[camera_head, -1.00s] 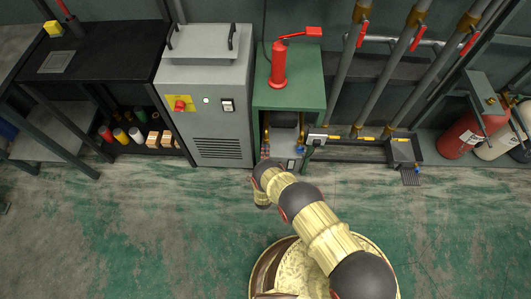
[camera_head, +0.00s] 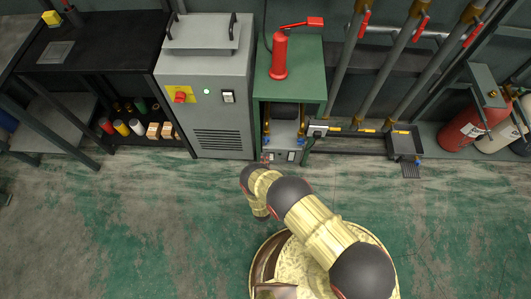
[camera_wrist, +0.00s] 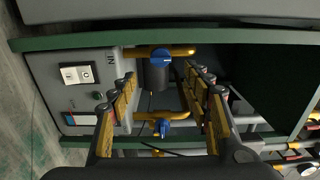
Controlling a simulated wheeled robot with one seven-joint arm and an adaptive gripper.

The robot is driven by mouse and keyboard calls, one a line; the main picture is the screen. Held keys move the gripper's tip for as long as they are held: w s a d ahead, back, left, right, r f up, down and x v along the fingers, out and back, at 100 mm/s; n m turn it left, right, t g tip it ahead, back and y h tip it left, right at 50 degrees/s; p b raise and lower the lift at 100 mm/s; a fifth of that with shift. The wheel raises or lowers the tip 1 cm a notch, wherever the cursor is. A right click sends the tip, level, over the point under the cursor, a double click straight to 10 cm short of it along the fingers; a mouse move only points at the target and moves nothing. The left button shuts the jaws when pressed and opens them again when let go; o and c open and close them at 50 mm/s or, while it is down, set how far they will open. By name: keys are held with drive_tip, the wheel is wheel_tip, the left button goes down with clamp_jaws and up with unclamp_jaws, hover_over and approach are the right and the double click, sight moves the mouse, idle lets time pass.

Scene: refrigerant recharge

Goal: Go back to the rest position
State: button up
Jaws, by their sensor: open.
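My gripper (camera_wrist: 168,105) is open and empty in the wrist view, with its two fingers apart. Between and beyond the fingers are two blue valve handles, an upper one (camera_wrist: 160,55) and a lower one (camera_wrist: 162,127), on brass pipes. A grey box (camera_wrist: 75,70) with a white rocker switch (camera_wrist: 76,74) is left of the fingers. These sit under a green stand (camera_head: 290,85), where the unit (camera_head: 285,140) also shows in the head view. I see no contact between the fingers and the valves. In the head view my gripper is largely hidden by my arm.
A red hand pump (camera_head: 279,55) stands on the green stand. Left of it is a grey cabinet (camera_head: 206,110) with a lit green lamp and red knob. Pipes with red handles (camera_head: 420,25) and a red cylinder (camera_head: 462,130) are at right. The green floor (camera_head: 120,230) in front is clear.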

drive_tip(key=shift+s, duration=0.95)
